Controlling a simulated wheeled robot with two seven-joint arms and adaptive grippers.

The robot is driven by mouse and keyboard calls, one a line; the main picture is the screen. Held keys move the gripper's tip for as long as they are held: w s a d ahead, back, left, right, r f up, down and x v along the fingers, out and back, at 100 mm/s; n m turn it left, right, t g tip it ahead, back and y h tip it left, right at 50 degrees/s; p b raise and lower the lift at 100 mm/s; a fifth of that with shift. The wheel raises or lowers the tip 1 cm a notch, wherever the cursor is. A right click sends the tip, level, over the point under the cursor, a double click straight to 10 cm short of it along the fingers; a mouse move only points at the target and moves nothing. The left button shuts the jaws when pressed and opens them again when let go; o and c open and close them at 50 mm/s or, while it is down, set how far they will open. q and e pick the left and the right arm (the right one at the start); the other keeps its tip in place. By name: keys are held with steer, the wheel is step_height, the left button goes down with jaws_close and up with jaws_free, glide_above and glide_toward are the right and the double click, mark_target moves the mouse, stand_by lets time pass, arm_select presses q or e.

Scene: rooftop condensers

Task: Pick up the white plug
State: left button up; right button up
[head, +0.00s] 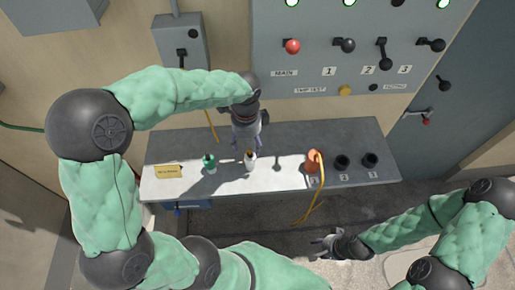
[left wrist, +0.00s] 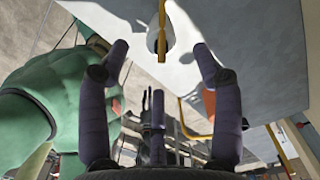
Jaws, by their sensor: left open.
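The white plug (head: 250,162) stands on the pale part of the bench top, between the green plug and the orange plug. My left gripper (head: 248,138) is open and empty, just behind and above the white plug. In the left wrist view, the white plug (left wrist: 153,42) with its yellow-brown metal part (left wrist: 162,30) lies ahead of the spread fingers (left wrist: 160,50), roughly centred between them, and no finger visibly touches it. My right gripper (head: 325,243) hangs in front of the bench, away from the plugs; its jaw opening is too small to read.
A green plug (head: 209,163) stands left of the white one, near a yellow label (head: 167,171). An orange plug (head: 313,158) with a yellow cable (head: 322,182) sits at position 1, beside two black sockets (head: 342,162). A grey switch panel (head: 330,55) rises behind the bench (head: 285,133).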

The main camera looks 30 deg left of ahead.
mark_target(249, 155)
arm_select(q)
step_height(249, 155, down, 4)
steer(key=shift+f+b, duration=0.25)
steer(key=shift+b, duration=0.25)
steer(key=shift+w+f, duration=0.1)
steer(key=shift+f, duration=0.45)
steer(key=shift+d+f+b, duration=0.15)
steer(key=shift+f+b, duration=0.3)
steer(key=shift+f, duration=0.85)
steer(key=shift+d+f+b, duration=0.15)
steer(key=shift+f+b, duration=0.25)
steer(key=shift+f, duration=0.9)
steer(key=c, duration=1.3)
